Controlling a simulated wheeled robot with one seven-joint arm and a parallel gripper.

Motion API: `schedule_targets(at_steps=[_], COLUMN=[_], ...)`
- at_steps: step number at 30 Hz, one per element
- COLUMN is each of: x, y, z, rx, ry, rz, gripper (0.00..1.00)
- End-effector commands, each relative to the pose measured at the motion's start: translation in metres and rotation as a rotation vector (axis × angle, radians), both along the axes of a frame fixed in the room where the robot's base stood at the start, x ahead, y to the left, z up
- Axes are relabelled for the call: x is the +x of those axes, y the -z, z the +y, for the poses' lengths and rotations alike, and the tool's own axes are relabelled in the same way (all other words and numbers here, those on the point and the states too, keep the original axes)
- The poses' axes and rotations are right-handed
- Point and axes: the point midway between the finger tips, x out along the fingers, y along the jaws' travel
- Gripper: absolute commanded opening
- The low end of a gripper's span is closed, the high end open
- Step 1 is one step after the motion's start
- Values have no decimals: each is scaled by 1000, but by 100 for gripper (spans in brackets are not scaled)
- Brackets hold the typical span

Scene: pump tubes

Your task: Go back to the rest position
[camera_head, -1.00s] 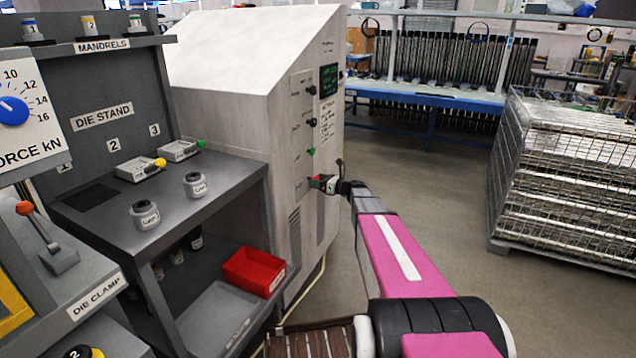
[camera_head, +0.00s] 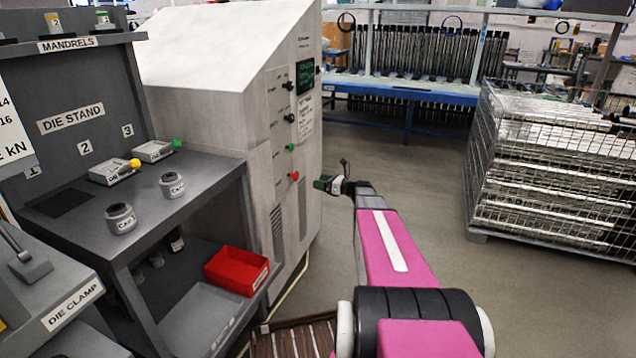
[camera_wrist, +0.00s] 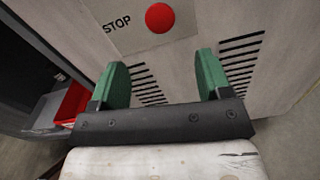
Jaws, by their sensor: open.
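My gripper (camera_head: 322,184) is in front of the control panel of the grey machine cabinet (camera_head: 215,90), to the right of its red button. In the wrist view my gripper (camera_wrist: 160,80) has two green fingers spread wide apart with nothing between them. The red STOP button (camera_wrist: 160,17) is beyond the fingertips, apart from them; it also shows in the head view (camera_head: 294,176). A green button (camera_head: 290,148) sits above it on the panel.
The die stand (camera_head: 200,190) is at left, with labelled cups and trays on top and a red bin (camera_head: 237,270) below. A wire cage of metal parts (camera_head: 550,170) stands at right. A blue bench (camera_head: 410,92) is behind. The floor between is open.

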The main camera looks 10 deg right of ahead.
Motion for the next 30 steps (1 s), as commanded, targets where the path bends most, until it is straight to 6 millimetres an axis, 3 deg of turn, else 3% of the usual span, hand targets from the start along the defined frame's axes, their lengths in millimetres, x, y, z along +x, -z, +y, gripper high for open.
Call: schedule_targets(at_steps=[7,11,17,21,26,30], x=[-2,-18,-71,-119,-177,-226], y=[1,9,37,61,84,96], z=[4,23,75,105,123,126], rx=[-15,-122,-485,-780,-1099,-1333], ry=[-7,-49,-227,-428,-722,-1025], rz=[-3,-35,-163,-296,-481,-653], gripper=[71,71,71,71,71,71])
